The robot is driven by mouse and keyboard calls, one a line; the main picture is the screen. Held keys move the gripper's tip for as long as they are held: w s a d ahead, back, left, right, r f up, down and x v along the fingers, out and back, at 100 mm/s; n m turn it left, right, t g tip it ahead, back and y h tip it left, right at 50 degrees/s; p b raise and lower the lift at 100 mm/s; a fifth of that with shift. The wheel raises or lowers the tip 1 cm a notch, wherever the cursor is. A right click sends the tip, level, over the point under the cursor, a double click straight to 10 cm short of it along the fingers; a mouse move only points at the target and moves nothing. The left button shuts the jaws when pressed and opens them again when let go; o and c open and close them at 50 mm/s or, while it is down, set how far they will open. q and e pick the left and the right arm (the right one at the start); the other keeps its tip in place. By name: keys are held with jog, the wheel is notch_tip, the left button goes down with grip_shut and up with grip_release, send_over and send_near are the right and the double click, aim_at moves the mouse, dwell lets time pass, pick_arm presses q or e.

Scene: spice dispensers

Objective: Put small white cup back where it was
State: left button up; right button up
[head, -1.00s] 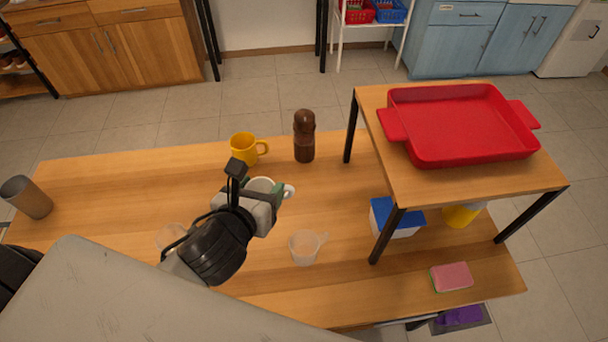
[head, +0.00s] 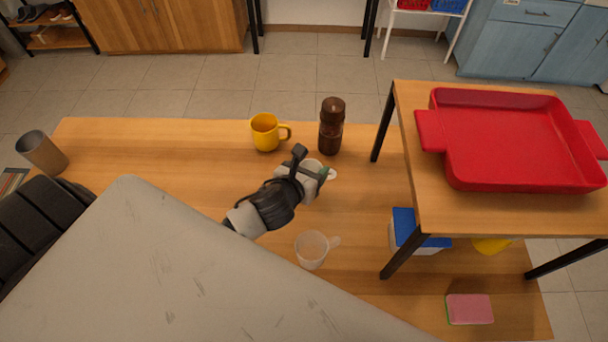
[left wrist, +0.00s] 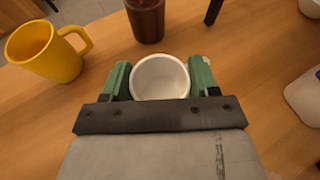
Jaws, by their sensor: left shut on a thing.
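The small white cup (left wrist: 160,80) sits between the two green fingers of my left gripper (left wrist: 161,82) in the left wrist view. The gripper is shut on it, one finger on each side, and the cup looks upright. In the head view my left gripper (head: 318,180) hides most of the cup; its rim and handle (head: 331,174) show. The cup is just in front of the brown grinder (head: 331,126). I cannot tell whether its base touches the table. My right gripper is not in view.
A yellow mug (head: 265,133) stands left of the grinder. A clear measuring cup (head: 311,250) is nearer me. A raised shelf (head: 412,178) with a red tray (head: 440,150) stands at right, above a blue-lidded container (head: 405,225). A grey cup (head: 42,152) is far left.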

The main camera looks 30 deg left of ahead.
pick_arm(q)
jog(key=shift+w+a+f, duration=0.15)
jog(key=shift+a+f, duration=0.2)
jog(key=shift+a, duration=0.3)
jog(key=shift+a+f, duration=0.15)
jog(key=shift+a, duration=0.1)
notch_tip(320, 180, down, 4)
jog(key=shift+f, duration=0.1)
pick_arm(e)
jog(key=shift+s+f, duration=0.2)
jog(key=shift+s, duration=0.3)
pick_arm(q)
jog(key=o, duration=1)
jog(key=shift+f, duration=0.1)
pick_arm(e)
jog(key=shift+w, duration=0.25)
